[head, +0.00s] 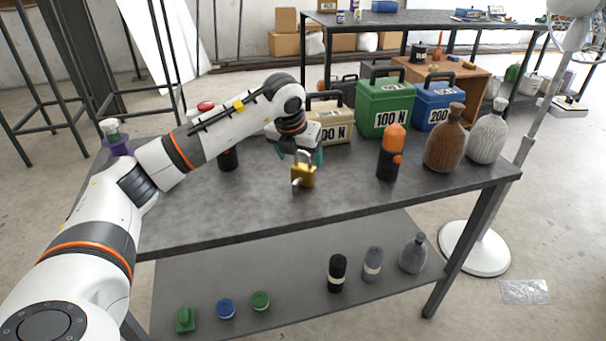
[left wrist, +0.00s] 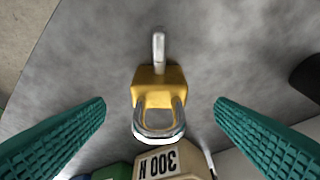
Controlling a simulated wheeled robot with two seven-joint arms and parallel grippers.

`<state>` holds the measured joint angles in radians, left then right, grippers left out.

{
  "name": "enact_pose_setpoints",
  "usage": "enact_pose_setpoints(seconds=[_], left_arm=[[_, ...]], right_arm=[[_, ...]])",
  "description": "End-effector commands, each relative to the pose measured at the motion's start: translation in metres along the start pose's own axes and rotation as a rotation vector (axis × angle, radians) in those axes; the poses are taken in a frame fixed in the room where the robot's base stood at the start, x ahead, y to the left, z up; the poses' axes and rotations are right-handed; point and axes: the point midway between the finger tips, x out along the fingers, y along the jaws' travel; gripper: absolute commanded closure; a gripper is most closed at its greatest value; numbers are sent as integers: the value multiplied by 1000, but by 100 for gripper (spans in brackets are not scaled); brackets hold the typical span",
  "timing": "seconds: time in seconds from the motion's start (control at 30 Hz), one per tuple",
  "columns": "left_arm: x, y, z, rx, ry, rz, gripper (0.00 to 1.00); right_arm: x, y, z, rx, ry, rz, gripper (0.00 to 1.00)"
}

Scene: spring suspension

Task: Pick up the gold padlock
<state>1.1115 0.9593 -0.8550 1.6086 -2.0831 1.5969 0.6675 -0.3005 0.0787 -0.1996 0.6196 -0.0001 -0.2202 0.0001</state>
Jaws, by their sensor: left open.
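The gold padlock (head: 304,177) stands on the grey table top (head: 240,215), near the table's middle. In the left wrist view the gold padlock (left wrist: 158,92) has a silver shackle facing the camera, and a silver piece, perhaps a key, sticks out on its far side. My left gripper (head: 300,158) is just above and behind the padlock. Its two teal fingers are open, one on each side of the padlock (left wrist: 160,118), with clear gaps and no contact. My right gripper does not show.
Behind the padlock stand a beige 300 N box (head: 331,128), a green 100 N box (head: 386,110) and a blue 200 box (head: 436,108). An orange-black bottle (head: 390,153) is to the right, near a brown bottle (head: 446,140). The front of the table is clear.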

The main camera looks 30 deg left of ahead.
Motion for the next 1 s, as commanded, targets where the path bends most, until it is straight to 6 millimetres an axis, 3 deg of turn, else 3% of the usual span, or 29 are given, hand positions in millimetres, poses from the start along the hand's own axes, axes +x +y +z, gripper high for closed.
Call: enact_pose_setpoints(seconds=[0.17,0.43,0.73,1.0], left_arm=[[14,0,2,2,-2,0,22],[51,1,5,2,-1,1,22],[57,0,5,2,0,1,22],[56,0,5,2,1,1,64]], right_arm=[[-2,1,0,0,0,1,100],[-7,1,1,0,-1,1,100],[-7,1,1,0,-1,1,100],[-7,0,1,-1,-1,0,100]])
